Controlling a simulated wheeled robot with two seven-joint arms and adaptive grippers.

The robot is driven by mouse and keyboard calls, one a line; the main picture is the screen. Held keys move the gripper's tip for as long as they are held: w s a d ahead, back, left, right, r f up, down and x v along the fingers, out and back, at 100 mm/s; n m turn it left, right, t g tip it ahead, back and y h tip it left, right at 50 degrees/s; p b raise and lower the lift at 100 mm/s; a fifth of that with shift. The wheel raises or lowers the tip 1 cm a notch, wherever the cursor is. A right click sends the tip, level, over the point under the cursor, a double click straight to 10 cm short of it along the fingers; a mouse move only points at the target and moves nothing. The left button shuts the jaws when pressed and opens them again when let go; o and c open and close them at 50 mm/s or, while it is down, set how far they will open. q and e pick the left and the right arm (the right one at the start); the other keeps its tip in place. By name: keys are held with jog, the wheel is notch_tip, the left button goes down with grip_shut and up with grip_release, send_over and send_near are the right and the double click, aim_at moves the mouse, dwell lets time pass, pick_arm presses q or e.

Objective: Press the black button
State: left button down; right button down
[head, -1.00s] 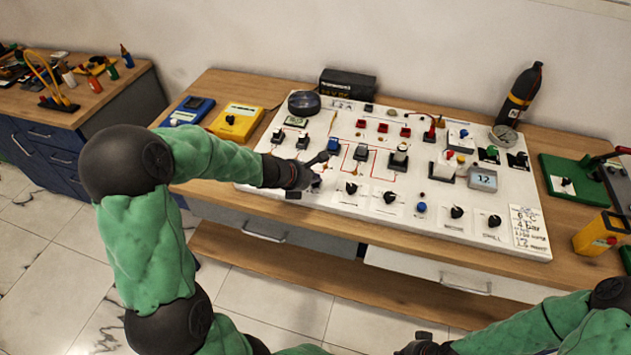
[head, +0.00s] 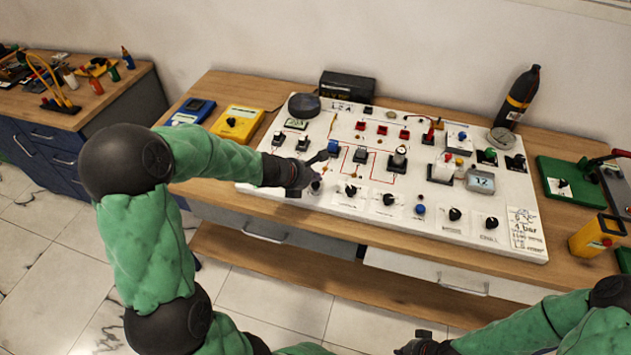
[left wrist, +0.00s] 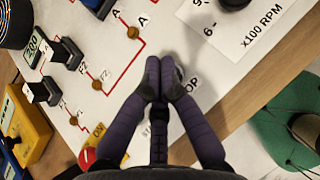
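My left gripper (head: 322,158) is low over the left half of the white panel (head: 520,185). In the left wrist view its two dark fingers (left wrist: 160,78) meet at the tips, with nothing visible between the tips. The tips cover part of a printed label of which "OP" shows. I cannot make out a black button for certain; one beside that label may be hidden by the fingers. A black knob (head: 316,187) shows just below the gripper in the head view. My right gripper (head: 424,344) is at the bottom edge, far from the panel, its fingers unclear.
Black rocker switches (left wrist: 43,91) and a red button (left wrist: 87,157) by an "ON" label are left of the fingers. Several black knobs line the panel's front, with a blue button (head: 420,210) among them. A yellow meter (head: 237,122) stands left of the panel.

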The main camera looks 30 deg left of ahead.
aim_at(314, 186)
pick_arm(q)
notch_tip(314, 186, up, 5)
jog(key=p, duration=0.5)
jog(key=shift+r, duration=0.1)
dwell(0.3)
dwell(0.6)
